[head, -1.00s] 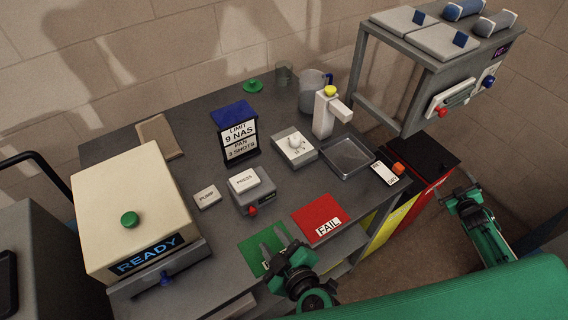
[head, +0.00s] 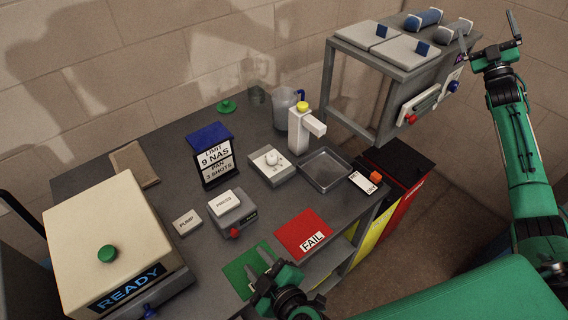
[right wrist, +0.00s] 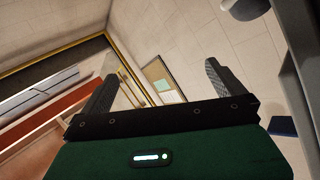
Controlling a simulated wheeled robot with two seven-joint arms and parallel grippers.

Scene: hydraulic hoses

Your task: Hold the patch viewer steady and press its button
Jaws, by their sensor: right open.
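No object is labelled as the patch viewer. A white upright device (head: 299,132) with an overhanging arm and a yellow button (head: 303,106) on top may be it; it stands upright at the back right of the bench. My left gripper (head: 258,272) is open and empty over the green mat at the bench's front edge, well away from the device. My right gripper (head: 489,40) is raised at the upper right, open and empty, beside the shelf unit. Its open fingers (right wrist: 158,85) also show in the right wrist view, with nothing between them.
A metal tray (head: 326,170), a dial box (head: 271,166), a jug (head: 283,112) and a limit sign (head: 211,154) surround the white device. A red FAIL mat (head: 302,230), a PRESS box (head: 232,212) and a READY machine (head: 108,231) share the bench. A grey shelf unit (head: 402,72) stands right.

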